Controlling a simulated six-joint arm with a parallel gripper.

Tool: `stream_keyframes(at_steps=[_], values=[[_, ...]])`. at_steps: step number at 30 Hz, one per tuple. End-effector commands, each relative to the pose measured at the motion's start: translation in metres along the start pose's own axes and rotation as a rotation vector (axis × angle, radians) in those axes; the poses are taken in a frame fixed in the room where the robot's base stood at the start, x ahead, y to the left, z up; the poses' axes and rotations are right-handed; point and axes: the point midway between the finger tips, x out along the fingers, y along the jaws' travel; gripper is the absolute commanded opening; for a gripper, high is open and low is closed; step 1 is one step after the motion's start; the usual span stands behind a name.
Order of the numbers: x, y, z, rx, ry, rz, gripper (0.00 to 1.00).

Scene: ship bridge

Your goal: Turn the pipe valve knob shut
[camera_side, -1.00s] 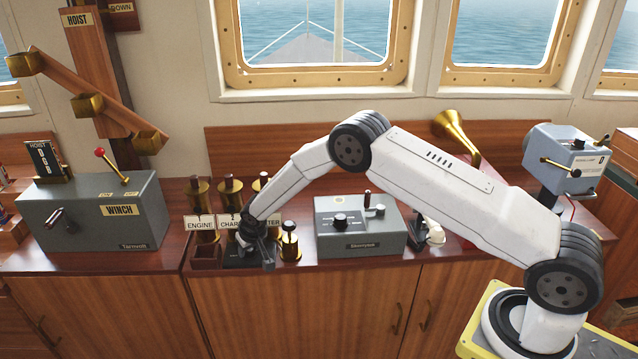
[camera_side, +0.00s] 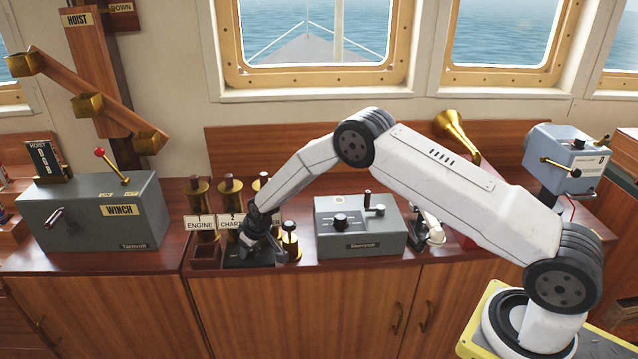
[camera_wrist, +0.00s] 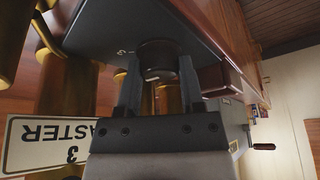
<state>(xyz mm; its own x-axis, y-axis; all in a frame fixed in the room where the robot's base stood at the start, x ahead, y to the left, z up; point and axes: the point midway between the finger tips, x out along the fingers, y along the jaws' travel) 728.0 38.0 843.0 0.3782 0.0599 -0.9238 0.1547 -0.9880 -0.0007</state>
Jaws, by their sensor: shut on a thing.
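The valve knob (camera_wrist: 160,50) is a dark round knob on a dark grey plate (camera_wrist: 105,25) with a small pale mark, seen close in the wrist view. My gripper (camera_wrist: 158,75) has one finger on each side of the knob and is shut on it. In the side view my gripper (camera_side: 262,248) is low over the small dark base (camera_side: 248,260) at the counter's front edge. It hides the knob there.
Brass cylinders with labels stand behind my gripper, such as the ENGINE one (camera_side: 201,200). A short brass piece (camera_side: 290,243) is close on its right. A grey box (camera_side: 360,232) with knobs stands further right, and the WINCH box (camera_side: 95,215) is at left.

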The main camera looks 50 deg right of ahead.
Motion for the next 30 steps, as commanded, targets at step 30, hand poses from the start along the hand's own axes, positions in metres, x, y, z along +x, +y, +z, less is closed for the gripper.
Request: stream_keyframes(at_steps=[30], values=[[0.0002, 0.0018, -0.0006, -0.398, 0.000, -0.165, 0.00]])
